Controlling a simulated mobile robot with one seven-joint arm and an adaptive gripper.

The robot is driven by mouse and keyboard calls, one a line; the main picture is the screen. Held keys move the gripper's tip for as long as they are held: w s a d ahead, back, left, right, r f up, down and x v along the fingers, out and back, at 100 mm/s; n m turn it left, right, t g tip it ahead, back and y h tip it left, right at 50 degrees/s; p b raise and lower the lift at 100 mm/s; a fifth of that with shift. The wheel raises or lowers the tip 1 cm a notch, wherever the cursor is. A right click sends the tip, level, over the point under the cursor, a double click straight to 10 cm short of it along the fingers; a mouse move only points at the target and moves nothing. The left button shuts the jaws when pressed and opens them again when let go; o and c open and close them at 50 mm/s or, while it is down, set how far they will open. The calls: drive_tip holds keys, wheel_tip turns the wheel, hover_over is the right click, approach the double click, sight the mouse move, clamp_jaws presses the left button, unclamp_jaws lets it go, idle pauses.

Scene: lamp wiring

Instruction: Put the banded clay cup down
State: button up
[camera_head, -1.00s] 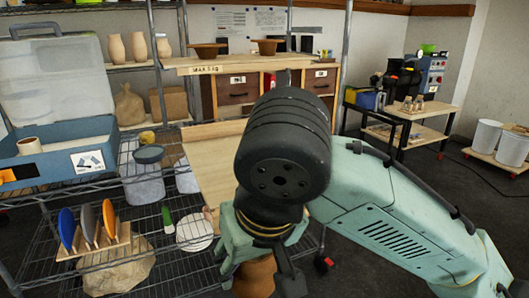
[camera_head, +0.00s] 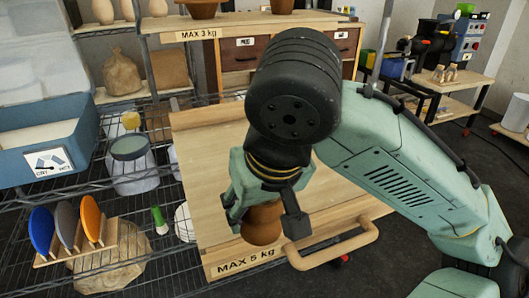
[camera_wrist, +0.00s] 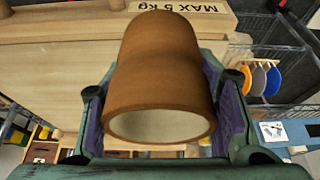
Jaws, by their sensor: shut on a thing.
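The banded clay cup (camera_head: 262,224) is brown and sits between the fingers of my gripper (camera_head: 264,208), which is shut on it. In the wrist view the cup (camera_wrist: 160,85) fills the middle, its pale open mouth toward the camera, with purple-padded fingers (camera_wrist: 165,115) on both sides. In the head view the cup shows in front of the pale wooden board marked MAX 5 kg (camera_head: 215,205). I cannot tell whether the cup touches the board. My wrist hides the cup's upper part in the head view.
A wooden handle (camera_head: 335,245) sticks out at the board's front edge. Left is a wire shelf with a rack of coloured discs (camera_head: 75,232), a blue bin (camera_head: 45,150) and a lidded jar (camera_head: 130,160). The board's left part is bare. A shelf marked MAX 3 kg (camera_head: 200,35) stands behind.

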drive_tip(key=w+p, duration=0.1)
drive_tip(key=w, duration=0.3)
drive_tip(key=w+a+f, duration=0.1)
drive_tip(key=w, duration=0.4)
drive_tip(key=w+a+p, duration=0.1)
drive_tip(key=w, duration=0.4)
drive_tip(key=shift+w+a+f+p, duration=0.15)
drive_tip(key=shift+a+p, duration=0.1)
drive_tip(key=shift+p, duration=0.1)
drive_tip(key=shift+w+f, duration=0.15)
drive_tip(key=shift+f+p, duration=0.3)
drive_tip(key=shift+f, duration=1.35)
drive_tip(key=shift+f, duration=0.1)
drive_tip(key=shift+f, duration=0.15)
drive_tip(key=o, duration=1.4)
drive_tip(key=shift+r, duration=0.5)
drive_tip(key=v, duration=1.1)
drive_tip(key=shift+r, duration=0.25)
